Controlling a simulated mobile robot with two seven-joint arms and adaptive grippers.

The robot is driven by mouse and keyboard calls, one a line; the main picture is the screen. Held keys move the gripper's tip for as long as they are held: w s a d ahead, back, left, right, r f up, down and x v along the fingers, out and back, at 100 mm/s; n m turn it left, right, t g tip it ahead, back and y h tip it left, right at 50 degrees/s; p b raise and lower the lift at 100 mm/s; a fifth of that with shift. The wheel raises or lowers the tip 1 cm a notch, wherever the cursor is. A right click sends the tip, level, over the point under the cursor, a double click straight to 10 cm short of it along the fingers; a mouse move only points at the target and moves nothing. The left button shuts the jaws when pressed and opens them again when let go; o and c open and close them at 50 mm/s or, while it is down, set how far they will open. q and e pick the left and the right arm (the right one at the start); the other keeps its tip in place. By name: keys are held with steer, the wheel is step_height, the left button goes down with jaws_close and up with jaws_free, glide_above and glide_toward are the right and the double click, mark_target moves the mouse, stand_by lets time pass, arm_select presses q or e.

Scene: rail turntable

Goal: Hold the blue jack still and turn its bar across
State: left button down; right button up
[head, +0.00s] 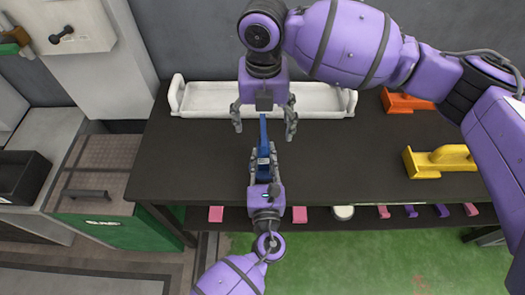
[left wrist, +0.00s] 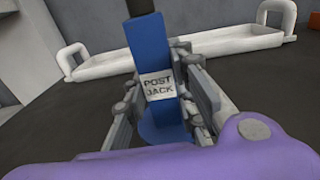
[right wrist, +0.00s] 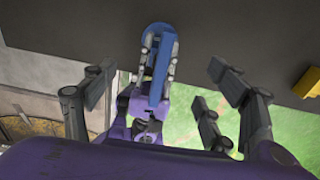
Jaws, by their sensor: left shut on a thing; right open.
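The blue jack (head: 263,135) stands on the dark table near its front edge. In the left wrist view its upright blue body (left wrist: 155,60) carries a white "POST JACK" label, with a dark part at the top. My left gripper (head: 263,165) is shut on the jack's body from the front, with fingers on both sides. My right gripper (head: 264,128) hangs above the jack from behind, open, its fingers wide apart on either side. In the right wrist view the jack's blue bar (right wrist: 158,75) runs lengthwise, away from my left arm, between the open fingers and apart from them.
A white tray (head: 220,112) with handles lies behind the jack. A yellow block-like object (head: 425,165) and an orange one (head: 400,103) are on the right. Pink and purple pieces lie on a lower shelf. The table left of the jack is clear.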

steer(key=shift+r, duration=2.15)
arm_select(q)
steer(key=c, duration=1.4)
jaws_free()
steer(key=shift+s, duration=0.1)
